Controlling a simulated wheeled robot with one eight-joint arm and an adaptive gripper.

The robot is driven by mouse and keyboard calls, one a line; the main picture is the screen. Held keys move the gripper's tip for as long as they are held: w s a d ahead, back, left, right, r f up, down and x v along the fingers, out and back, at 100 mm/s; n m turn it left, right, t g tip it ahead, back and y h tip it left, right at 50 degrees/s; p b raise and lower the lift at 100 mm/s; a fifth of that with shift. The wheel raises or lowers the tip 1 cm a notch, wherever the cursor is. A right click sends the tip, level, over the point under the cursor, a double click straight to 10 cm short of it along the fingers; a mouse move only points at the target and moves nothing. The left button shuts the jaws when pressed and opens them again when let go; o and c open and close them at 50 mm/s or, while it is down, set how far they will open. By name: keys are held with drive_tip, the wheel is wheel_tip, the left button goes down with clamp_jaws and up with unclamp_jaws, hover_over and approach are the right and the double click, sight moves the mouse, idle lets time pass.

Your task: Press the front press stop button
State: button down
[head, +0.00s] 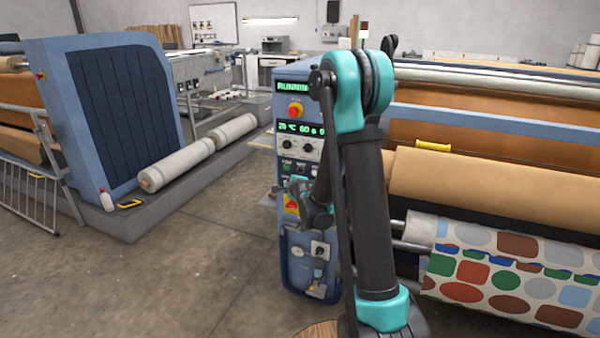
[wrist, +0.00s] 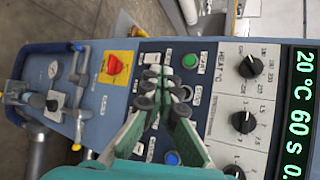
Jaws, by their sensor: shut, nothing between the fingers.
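The press control panel (head: 297,150) stands at the front end of the press in the head view, its top display (head: 292,87) reading "RUNNING". In the wrist view the panel is turned sideways. My gripper (wrist: 157,76) is shut and empty, its fingertips over the push-button rows. A green button (wrist: 190,60) is just right of the tips; a blue button (wrist: 172,158) lies lower. The fingers hide part of the rows, and I cannot pick out the stop button or tell contact. A red mushroom button on yellow (head: 295,110) sits higher on the panel.
Black selector knobs (wrist: 243,122) are to the right. A patterned fabric roll (head: 510,275) lies right of my arm. The floor left of the panel is clear.

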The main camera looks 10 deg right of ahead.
drive_tip(key=shift+w, duration=0.1)
drive_tip(key=w+d, duration=0.4)
drive_tip(key=w, duration=0.3)
drive_tip(key=shift+w+d, duration=0.2)
drive_tip(key=shift+w, duration=0.1)
idle(1.6)
drive_tip(key=shift+w+d, duration=0.2)
drive_tip(key=shift+w, duration=0.1)
drive_tip(key=shift+w+d, duration=0.2)
drive_tip(key=shift+w, duration=0.1)
idle(0.7)
drive_tip(key=shift+s, duration=0.1)
drive_tip(key=shift+s+a, duration=0.4)
drive_tip(key=shift+s, duration=0.2)
drive_tip(key=shift+s+a, duration=0.4)
drive_tip(key=shift+s, duration=0.3)
drive_tip(key=shift+s+a, duration=0.45)
drive_tip(key=shift+s, duration=0.3)
drive_tip(key=shift+s+a, duration=0.4)
drive_tip(key=shift+s, duration=0.3)
